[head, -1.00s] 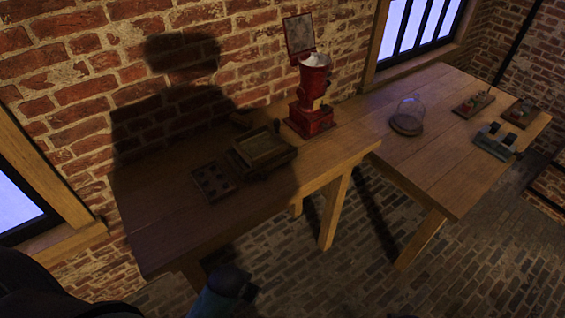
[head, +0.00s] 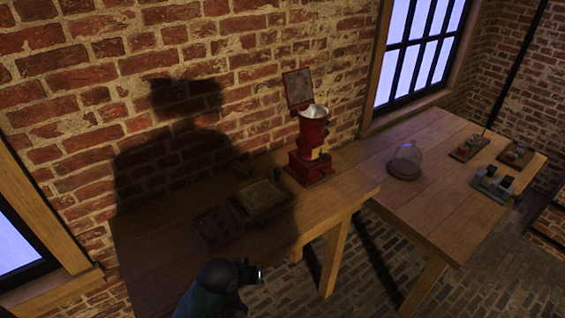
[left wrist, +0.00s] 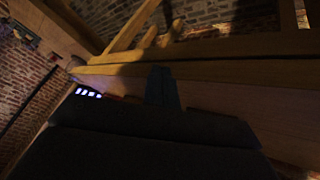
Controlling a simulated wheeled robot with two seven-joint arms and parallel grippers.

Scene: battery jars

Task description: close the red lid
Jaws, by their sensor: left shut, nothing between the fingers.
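The red lid (head: 298,88) stands raised, tilted back behind the pale hopper mouth of the red machine (head: 312,150), which sits on the wooden bench near the brick wall. The lid's face looks greyish with a red rim. My left gripper (head: 254,273) is low in the head view, in front of the bench and well short of the machine. In the left wrist view my left gripper (left wrist: 164,88) shows as a dark shape with its fingers together and empty. The lid cannot be made out in that view. My right gripper is not in view.
A wooden tray (head: 259,197) and a dark slotted board (head: 214,228) lie in shadow left of the machine. A glass dome (head: 405,161) and several small apparatus pieces stand on the right bench. The bench edge (left wrist: 215,72) crosses the left wrist view.

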